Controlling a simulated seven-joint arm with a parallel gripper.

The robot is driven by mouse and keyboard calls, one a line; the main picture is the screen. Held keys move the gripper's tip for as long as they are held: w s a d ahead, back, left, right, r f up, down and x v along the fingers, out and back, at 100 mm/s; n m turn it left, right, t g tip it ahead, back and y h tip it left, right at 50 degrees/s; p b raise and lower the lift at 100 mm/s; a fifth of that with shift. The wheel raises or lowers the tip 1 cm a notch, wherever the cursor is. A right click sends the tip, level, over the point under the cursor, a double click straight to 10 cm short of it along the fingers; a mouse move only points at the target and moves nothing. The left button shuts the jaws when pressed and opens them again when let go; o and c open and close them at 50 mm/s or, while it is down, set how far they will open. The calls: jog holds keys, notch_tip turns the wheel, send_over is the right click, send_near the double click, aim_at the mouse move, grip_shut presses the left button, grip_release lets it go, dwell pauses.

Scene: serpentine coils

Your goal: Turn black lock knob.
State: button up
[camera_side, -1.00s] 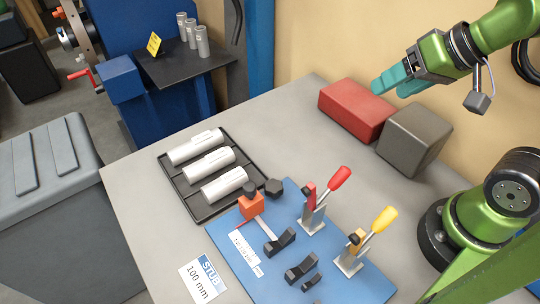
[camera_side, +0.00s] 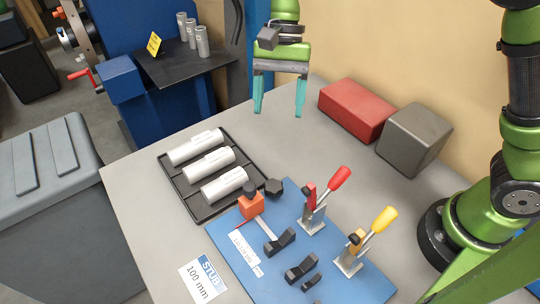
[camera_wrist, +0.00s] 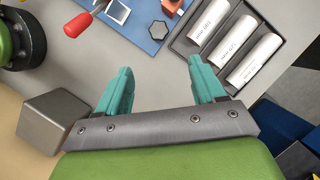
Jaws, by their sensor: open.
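A black lobed knob (camera_side: 273,187) stands at the back edge of the blue plate (camera_side: 228,228), right of an orange block (camera_side: 251,206). A smaller black knob (camera_side: 249,188) sits on top of that block. The frames do not show which is the lock knob. In the wrist view the lobed knob (camera_wrist: 158,30) lies ahead of my fingers, near the picture's top. My gripper (camera_side: 279,110) is open and empty, pointing down above the back of the table, behind and well above the knobs. Its teal fingers also show in the wrist view (camera_wrist: 159,68).
A black tray (camera_side: 206,212) with three silver cylinders lies left of the knobs. Red-handled (camera_side: 341,177) and yellow-handled (camera_side: 384,219) clamps rise from the plate at right. A red box (camera_side: 355,110) and grey block (camera_side: 414,138) stand at the back right.

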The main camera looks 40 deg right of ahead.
aim_at(273, 185)
jog(key=x, duration=1.7)
jog(key=shift+s+r, duration=0.1)
jog(key=shift+s, duration=0.15)
jog(key=c, duration=1.1)
